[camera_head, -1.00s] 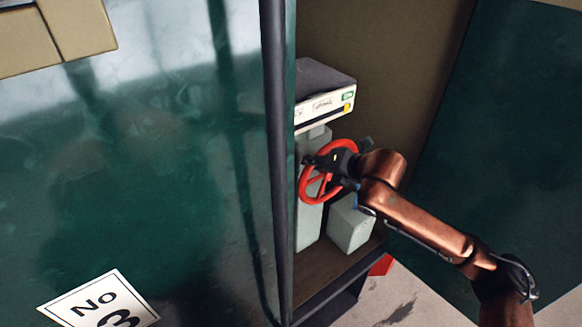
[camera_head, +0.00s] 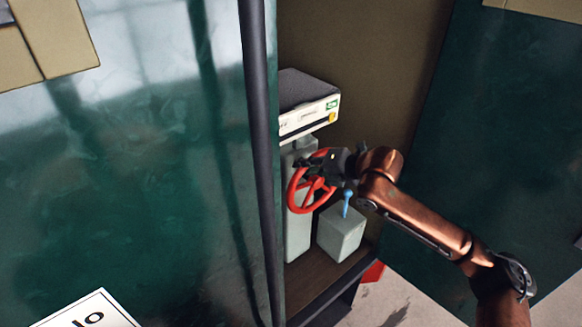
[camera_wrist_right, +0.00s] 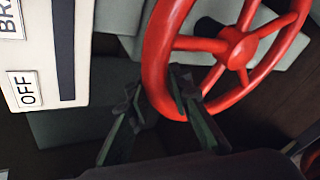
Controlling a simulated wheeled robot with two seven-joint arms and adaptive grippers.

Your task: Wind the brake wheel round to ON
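The red brake wheel (camera_head: 298,198) stands in the cab opening, in front of a grey pedestal. In the right wrist view its spokes, hub and rim (camera_wrist_right: 156,50) show at the upper right. My right gripper (camera_head: 318,160) is at the wheel's upper rim. In the wrist view the right gripper's fingers (camera_wrist_right: 160,98) lie on either side of the rim, drawn in to about its thickness, and look shut on it. A white brake panel (camera_head: 309,119) is above the wheel; its OFF label (camera_wrist_right: 26,90) shows in the wrist view. My left gripper is out of view.
A grey box (camera_head: 341,238) with a blue-topped lever (camera_head: 346,202) stands right of the wheel. A green tram side (camera_head: 130,180) with a dark post (camera_head: 259,160) closes off the left. Another green panel (camera_head: 500,140) is behind my right arm.

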